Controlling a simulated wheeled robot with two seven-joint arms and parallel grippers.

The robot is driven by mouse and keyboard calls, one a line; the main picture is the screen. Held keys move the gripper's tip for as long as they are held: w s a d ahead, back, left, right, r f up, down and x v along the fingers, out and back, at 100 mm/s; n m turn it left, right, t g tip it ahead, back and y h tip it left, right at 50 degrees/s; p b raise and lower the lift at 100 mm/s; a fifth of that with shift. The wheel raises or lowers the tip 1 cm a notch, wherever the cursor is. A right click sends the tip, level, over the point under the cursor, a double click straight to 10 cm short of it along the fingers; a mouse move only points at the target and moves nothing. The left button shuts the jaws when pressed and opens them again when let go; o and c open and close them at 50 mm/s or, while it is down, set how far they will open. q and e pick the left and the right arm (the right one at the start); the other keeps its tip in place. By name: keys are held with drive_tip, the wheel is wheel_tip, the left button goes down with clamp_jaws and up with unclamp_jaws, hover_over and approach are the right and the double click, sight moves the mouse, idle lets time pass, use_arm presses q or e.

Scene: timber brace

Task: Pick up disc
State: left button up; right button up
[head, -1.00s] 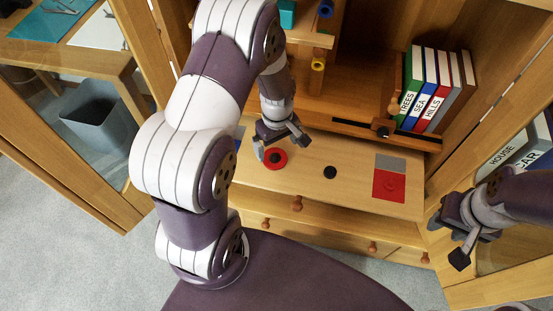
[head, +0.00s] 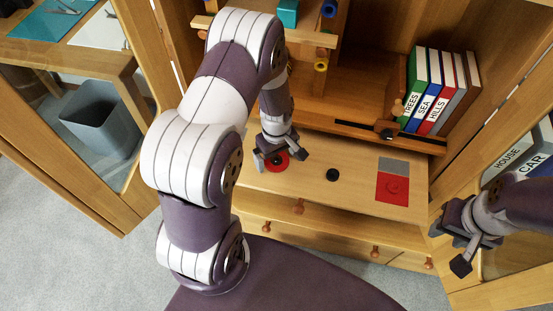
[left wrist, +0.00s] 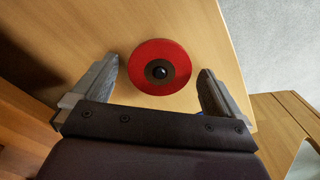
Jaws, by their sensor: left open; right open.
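A red disc with a dark knob at its centre (left wrist: 159,52) lies flat on the wooden shelf board. In the left wrist view it sits between and just ahead of the fingertips of my open left gripper (left wrist: 158,80), touching neither finger. In the head view the red disc (head: 283,165) is partly hidden by my left gripper (head: 276,156), which is over it. A small black round piece (head: 332,174) lies on the board to its right. My right gripper (head: 462,252) is open and empty at the right, away from the board.
A red square (head: 391,189) with a faint round outline and a grey square (head: 393,166) lie at the board's right end. Several upright books (head: 438,92) stand behind it. Drawers with round knobs (head: 298,207) lie below the board's front edge.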

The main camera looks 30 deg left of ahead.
use_arm(q)
drive_tip(key=c, duration=1.1)
drive_tip(key=shift+o, duration=0.2)
